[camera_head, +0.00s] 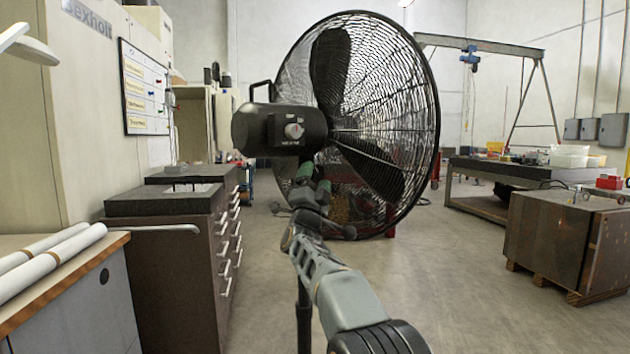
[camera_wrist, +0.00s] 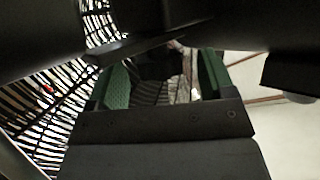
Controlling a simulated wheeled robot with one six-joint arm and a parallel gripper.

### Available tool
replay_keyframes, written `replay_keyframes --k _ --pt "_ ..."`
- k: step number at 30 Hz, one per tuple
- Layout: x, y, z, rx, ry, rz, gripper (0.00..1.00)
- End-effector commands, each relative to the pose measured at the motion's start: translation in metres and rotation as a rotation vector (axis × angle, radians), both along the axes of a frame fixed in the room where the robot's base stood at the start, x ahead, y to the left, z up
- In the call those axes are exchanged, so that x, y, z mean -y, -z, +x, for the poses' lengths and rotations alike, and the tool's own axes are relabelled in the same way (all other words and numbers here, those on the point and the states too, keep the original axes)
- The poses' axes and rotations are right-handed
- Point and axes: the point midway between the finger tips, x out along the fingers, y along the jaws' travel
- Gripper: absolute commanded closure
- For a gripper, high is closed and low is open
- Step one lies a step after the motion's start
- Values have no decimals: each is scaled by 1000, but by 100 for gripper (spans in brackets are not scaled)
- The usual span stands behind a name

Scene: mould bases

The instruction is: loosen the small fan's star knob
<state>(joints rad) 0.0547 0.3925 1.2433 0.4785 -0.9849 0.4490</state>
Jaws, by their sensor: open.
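The fan (camera_head: 372,120) stands ahead, with a round black wire cage and a dark motor housing (camera_head: 262,130) on its left. A small round pale control (camera_head: 294,130) is on the housing's side; I cannot tell that it is the star knob. No star knob is clearly seen. My gripper (camera_head: 313,181), with green finger pads, is just below the housing. In the wrist view, my gripper (camera_wrist: 163,80) is open, its pads apart. Dark parts show between and beyond the fingers, too dim to tell whether a knob is among them. I see no grip on anything.
Dark drawer cabinets (camera_head: 165,265) and a workbench (camera_head: 65,290) with white rolls line the left. A brown crate (camera_head: 555,245) on a pallet and a long table (camera_head: 480,202) are at right. A gantry hoist (camera_head: 470,58) stands behind. Floor between fan and crate is clear.

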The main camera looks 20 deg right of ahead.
Motion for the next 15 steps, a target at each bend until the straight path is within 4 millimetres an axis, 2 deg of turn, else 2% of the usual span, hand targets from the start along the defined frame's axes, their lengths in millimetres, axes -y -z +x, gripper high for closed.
replay_keyframes --k 8,15 --pt "-1 2 -1 -1 0 0 24" --pt "-14 25 -19 -3 -1 -1 24"
